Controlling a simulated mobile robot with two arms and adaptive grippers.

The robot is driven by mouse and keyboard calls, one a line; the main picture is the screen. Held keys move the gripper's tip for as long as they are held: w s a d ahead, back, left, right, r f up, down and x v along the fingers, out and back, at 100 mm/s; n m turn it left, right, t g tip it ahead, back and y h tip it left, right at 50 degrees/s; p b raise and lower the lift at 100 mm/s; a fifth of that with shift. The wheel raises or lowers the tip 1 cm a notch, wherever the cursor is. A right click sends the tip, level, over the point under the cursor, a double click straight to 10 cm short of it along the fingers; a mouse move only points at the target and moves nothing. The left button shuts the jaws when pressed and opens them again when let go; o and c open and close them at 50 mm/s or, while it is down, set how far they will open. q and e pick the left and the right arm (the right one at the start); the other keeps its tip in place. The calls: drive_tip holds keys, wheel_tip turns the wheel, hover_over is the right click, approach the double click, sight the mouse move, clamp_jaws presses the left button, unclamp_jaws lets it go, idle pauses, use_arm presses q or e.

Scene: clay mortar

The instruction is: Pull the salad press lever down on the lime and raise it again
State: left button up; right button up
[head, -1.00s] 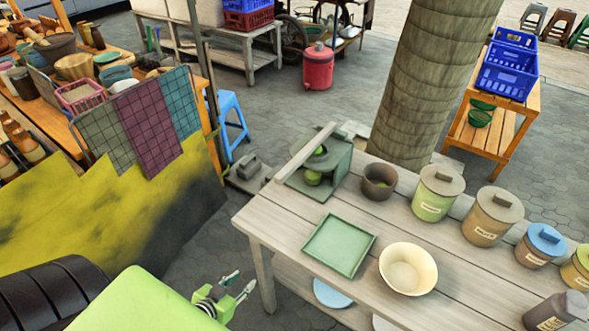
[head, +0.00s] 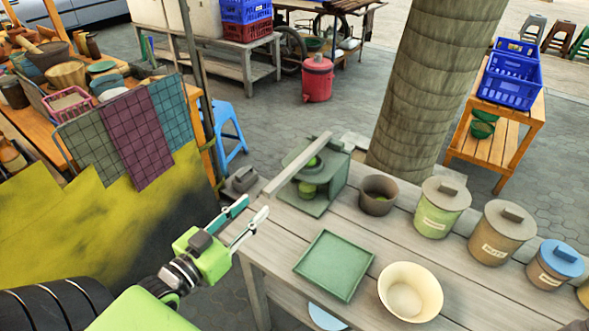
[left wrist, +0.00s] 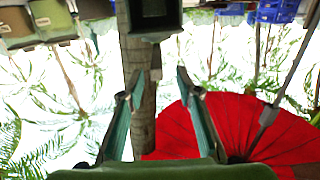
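The green salad press (head: 333,182) stands at the back left corner of the wooden table. My right gripper is not in view.
A green tray (head: 335,265), a cream bowl (head: 410,292), a brown pot (head: 378,195) and several lidded jars (head: 443,207) stand on the table (head: 290,232). A thick trunk (head: 425,80) rises behind. A cloth rack (head: 150,130) stands left.

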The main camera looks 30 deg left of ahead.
sight(265, 192)
use_arm(q)
drive_tip(key=shift+w+d+r, duration=0.25)
drive_tip(key=shift+d+r, duration=0.05)
drive_tip(key=shift+r, duration=0.4)
drive_tip(key=shift+w+r, duration=0.2)
drive_tip(key=shift+w, duration=0.05)
drive_tip(key=w+p, duration=0.1)
drive_tip(key=w, duration=0.3)
drive_tip(key=shift+w+d+r, duration=0.15)
drive_tip(key=shift+w, duration=0.05)
drive_tip(key=w, duration=0.5)
drive_tip(key=w+p, duration=0.1)
drive_tip(key=w, duration=0.1)
drive_tip(key=shift+w+d, duration=0.35)
drive_tip(key=shift+w, duration=0.05)
drive_tip(key=shift+w+f, duration=0.2)
drive_tip(key=shift+w, duration=0.25)
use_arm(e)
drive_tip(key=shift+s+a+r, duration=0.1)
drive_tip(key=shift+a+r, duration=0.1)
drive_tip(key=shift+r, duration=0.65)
use_arm(q)
clamp_jaws()
